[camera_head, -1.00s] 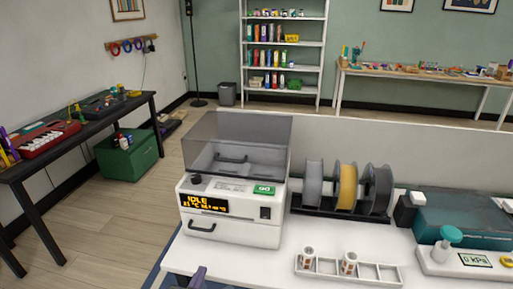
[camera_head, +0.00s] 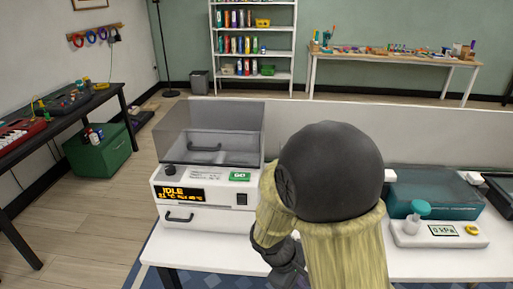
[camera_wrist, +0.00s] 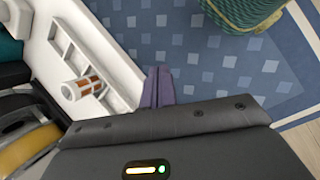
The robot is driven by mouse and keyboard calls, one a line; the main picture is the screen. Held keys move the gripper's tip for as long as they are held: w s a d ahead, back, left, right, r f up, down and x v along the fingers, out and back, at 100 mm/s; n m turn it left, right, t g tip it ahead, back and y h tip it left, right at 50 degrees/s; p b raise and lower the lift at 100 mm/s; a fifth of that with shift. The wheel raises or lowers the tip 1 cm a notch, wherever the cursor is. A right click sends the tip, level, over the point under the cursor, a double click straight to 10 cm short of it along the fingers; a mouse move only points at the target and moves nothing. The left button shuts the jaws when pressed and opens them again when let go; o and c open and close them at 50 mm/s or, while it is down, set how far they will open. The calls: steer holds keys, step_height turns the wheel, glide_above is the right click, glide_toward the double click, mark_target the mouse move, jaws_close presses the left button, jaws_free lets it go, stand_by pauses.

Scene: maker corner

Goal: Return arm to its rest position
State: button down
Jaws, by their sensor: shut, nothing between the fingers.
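My gripper (camera_wrist: 158,88) shows in the wrist view as two purple fingers pressed together, with nothing between them. It hangs over the floor just beside the white table (camera_wrist: 118,68), above the blue patterned rug (camera_wrist: 200,62). My arm, with a dark round joint and a yellowish sleeve, fills the middle of the head view and hides part of the table.
A white slotted rack (camera_wrist: 66,48) with a cartridge (camera_wrist: 84,88) lies near the table edge. A yellow spool (camera_wrist: 28,150) is beyond it. A green woven object (camera_wrist: 242,10) stands on the rug. The IDLE machine (camera_head: 205,200) and pressure gauge unit (camera_head: 440,232) stand on the table.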

steer(key=s+d+r+m+t+y+p, duration=0.1)
steer(key=d+r+m+y+p, duration=0.1)
steer(key=r+m+p, duration=0.3)
steer(key=s+d+r+m+t+y+p, duration=0.1)
steer(key=r+m+p, duration=0.4)
steer(key=r+p, duration=0.6)
step_height(320, 180, up, 6)
steer(key=shift+d+r+t+y, duration=0.2)
steer(key=shift+d+t+y, duration=0.1)
steer(key=shift+d+y, duration=0.55)
steer(key=shift+a, duration=0.15)
steer(key=shift+s+a, duration=0.1)
steer(key=shift+s, duration=0.05)
stand_by(1.0)
